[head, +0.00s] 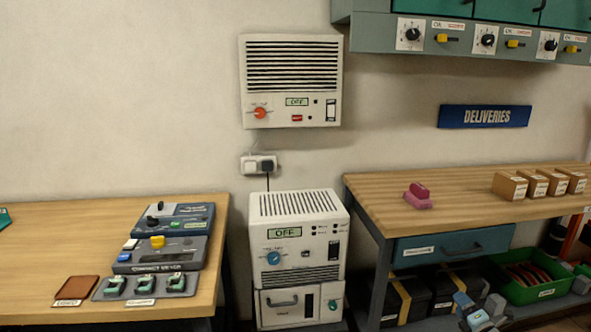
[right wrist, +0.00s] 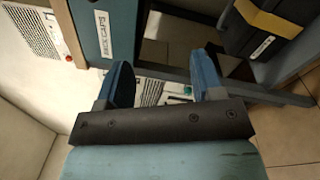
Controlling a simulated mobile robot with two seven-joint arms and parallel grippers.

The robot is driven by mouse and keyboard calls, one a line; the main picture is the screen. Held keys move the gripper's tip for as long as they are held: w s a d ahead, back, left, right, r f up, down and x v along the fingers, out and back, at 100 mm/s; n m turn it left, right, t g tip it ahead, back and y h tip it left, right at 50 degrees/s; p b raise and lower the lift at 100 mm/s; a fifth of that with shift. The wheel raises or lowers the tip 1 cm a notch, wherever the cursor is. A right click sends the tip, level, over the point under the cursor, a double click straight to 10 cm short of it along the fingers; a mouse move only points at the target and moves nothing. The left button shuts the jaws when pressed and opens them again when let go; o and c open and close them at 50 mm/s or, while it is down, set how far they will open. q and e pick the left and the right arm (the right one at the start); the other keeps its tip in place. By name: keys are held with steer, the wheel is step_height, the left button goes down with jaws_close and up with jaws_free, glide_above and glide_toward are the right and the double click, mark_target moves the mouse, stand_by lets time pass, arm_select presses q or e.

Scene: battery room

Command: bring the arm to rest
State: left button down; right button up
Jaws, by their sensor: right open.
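My right gripper (head: 478,304) shows low at the right in the head view, in front of the lower shelf of the right bench. In the right wrist view its two blue fingers (right wrist: 166,62) stand wide apart with nothing between them. The white floor unit with vents and a green knob (right wrist: 152,93) shows behind the fingers, apart from them. Most of my right arm is outside the head view. My left gripper is not in view.
The right bench (head: 460,185) holds a pink stamp-like item (head: 418,196) and several cartons (head: 510,187). Under it are a blue drawer (head: 452,246), black boxes (head: 462,280) and a green crate (head: 537,292). A white cabinet (head: 297,225) stands left of it; the left table (head: 60,235) carries devices.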

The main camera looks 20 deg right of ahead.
steer(key=s+a+f+m+g+y, duration=0.1)
steer(key=s+a+m+g+y, duration=0.2)
steer(key=a, duration=1.1)
steer(key=s+a+f+m+g+y, duration=0.1)
steer(key=s+a+m+y, duration=0.3)
steer(key=a, duration=1.1)
steer(key=s+a+r+m+g, duration=0.2)
steer(key=s+a+r+m, duration=0.1)
steer(key=s+a, duration=0.55)
steer(key=s+a+r+m+g, duration=0.2)
steer(key=s+a, duration=0.5)
steer(key=a, duration=0.3)
steer(key=w+a+r+m+t, duration=0.1)
steer(key=a+r+m, duration=0.1)
steer(key=a+m, duration=0.5)
arm_select(q)
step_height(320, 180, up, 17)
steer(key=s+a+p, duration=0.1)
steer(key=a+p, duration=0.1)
steer(key=p, duration=2.5)
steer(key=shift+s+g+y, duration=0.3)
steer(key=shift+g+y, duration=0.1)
arm_select(e)
step_height(320, 180, up, 17)
steer(key=s+n, duration=0.1)
steer(key=shift+r+n, duration=0.2)
steer(key=shift+n, duration=0.1)
